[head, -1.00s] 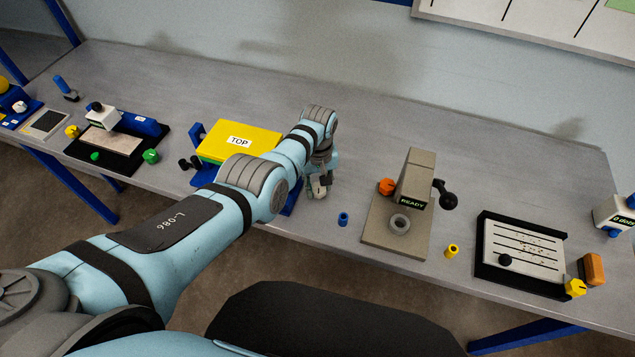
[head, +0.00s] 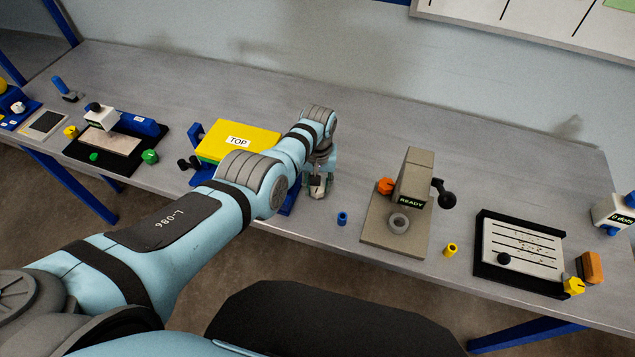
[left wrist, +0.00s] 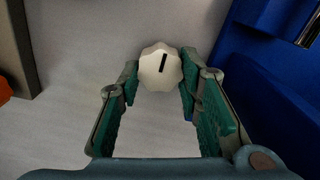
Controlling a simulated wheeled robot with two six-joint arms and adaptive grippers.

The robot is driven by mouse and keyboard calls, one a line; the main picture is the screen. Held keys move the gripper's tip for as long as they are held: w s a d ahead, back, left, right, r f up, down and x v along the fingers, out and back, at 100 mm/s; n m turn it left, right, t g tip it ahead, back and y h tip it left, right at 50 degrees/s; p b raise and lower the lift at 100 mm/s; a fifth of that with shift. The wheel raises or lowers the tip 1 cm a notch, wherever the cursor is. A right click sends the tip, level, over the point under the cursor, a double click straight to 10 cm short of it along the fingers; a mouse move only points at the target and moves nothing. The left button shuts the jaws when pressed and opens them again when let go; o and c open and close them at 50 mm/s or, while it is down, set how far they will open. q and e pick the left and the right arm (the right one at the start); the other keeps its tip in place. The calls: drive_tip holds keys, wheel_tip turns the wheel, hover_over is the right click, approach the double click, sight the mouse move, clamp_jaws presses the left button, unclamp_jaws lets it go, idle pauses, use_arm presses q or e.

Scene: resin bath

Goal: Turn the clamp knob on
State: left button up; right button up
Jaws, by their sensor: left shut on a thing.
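The clamp knob (left wrist: 160,67) is off-white and scalloped, with a black mark line that stands nearly upright, leaning slightly right, in the left wrist view. My left gripper (left wrist: 160,80) is shut on it, with a green-padded finger on each side. In the head view my left gripper (head: 318,188) points down at the right end of the blue fixture (head: 197,132), which carries a yellow block (head: 262,144) labelled TOP. The knob cannot be made out clearly there. My right gripper is not in view.
Right of my gripper are a small blue cylinder (head: 342,218), a grey press (head: 416,172) reading READY, a yellow cylinder (head: 450,250) and a black-framed tray (head: 486,268). A blue wall stands close right of the knob in the wrist view. The bench behind is clear.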

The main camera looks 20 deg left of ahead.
use_arm(q)
drive_tip(key=o, duration=1.1)
drive_tip(key=shift+s+f, duration=0.1)
drive_tip(key=shift+o, duration=0.2)
drive_tip(key=shift+r, duration=0.3)
wheel_tip(320, 180, up, 12)
drive_tip(key=shift+f, duration=0.25)
